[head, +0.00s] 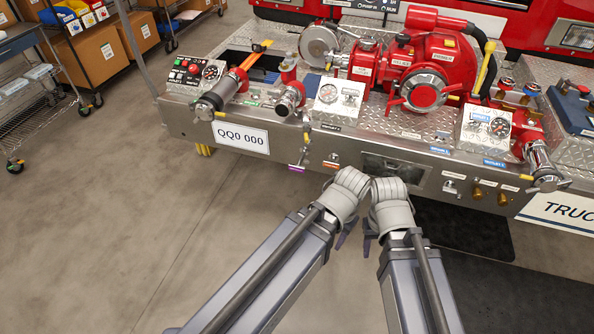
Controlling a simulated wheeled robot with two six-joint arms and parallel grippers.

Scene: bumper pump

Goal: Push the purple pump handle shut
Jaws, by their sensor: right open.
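A small purple piece (297,168) shows low on the front panel of the red pump unit, left of my grippers. A thin metal lever or fitting stands just above it; I cannot tell how far it is open or shut. My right gripper (368,242) is open, below the wrist of my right arm, in front of the panel and apart from the purple piece. My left gripper (343,238) hangs beside it, mostly hidden behind its own arm, and its opening cannot be made out. I see nothing held in either one.
The truck bumper (185,125) carries red pump parts (425,70), gauges and valves. A plate (241,137) reads QQ0 000. A dark mat (460,230) lies below at right. Shelves with boxes (92,55) stand at far left. The floor at left is clear.

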